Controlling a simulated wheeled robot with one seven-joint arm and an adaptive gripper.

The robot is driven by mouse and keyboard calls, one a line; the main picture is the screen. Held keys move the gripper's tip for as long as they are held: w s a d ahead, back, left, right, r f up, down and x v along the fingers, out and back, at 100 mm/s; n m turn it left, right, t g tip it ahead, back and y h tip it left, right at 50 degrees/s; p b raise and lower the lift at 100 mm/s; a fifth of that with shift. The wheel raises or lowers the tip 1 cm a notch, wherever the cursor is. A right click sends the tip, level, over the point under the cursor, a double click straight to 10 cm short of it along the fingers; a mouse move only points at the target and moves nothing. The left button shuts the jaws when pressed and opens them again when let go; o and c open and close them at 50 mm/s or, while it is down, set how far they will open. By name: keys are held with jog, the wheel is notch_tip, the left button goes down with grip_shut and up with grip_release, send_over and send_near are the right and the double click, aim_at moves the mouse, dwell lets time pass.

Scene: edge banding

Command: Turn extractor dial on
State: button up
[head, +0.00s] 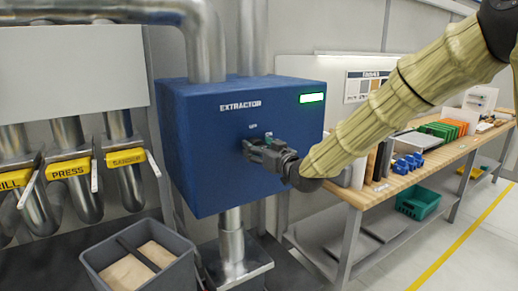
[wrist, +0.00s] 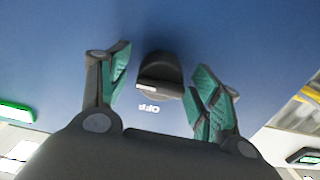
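The blue extractor box (head: 215,150) is mounted on the wall ducting, with "EXTRACTOR" lettering and a bright green display (head: 312,97) on its front. In the wrist view its black dial (wrist: 160,72) sits on the blue face, with a pale mark near the "OFF" label, which appears upside down. My gripper (head: 258,147) is at the box front and hides most of the dial in the head view. In the wrist view my gripper (wrist: 162,68) is open, its green-padded fingers on either side of the dial, with visible gaps. Contact with the face cannot be told.
Yellow-handled duct gates (head: 68,169) labelled "PRESS" and the like hang at left. A grey bin (head: 143,258) stands below. A wooden workbench (head: 425,168) with blue, green and orange items runs along the right, a green crate (head: 418,203) on its lower shelf.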

jog(key=v, duration=1.2)
dwell(0.3)
jog(key=s+d+f+m+g+h, duration=0.15)
jog(key=s+f, duration=0.25)
jog(key=f, duration=0.9)
jog(key=s+d+f+m+g+h, duration=0.1)
jog(key=s+f+g+h, duration=0.3)
jog(key=f, duration=0.9)
jog(key=s+d+f+m+g+y, duration=0.15)
jog(key=s+f, duration=0.35)
jog(key=f, duration=0.9)
jog(key=s+d+f+g+h, duration=0.1)
jog(key=s+d+f+g, duration=0.1)
jog(key=s+f, duration=0.5)
jog(key=s+d+f+m+g+h, duration=0.1)
jog(key=s+f, duration=0.6)
jog(key=s, duration=0.8)
jog(key=s+d+f+g+h, duration=0.2)
jog(key=s+d+f+g, duration=0.2)
jog(key=s+f, duration=0.3)
jog(key=s+g, duration=0.1)
jog(key=s, duration=0.4)
jog(key=shift+d+m+g, duration=0.25)
jog(key=shift+m+g, duration=0.15)
jog(key=shift+f, duration=0.1)
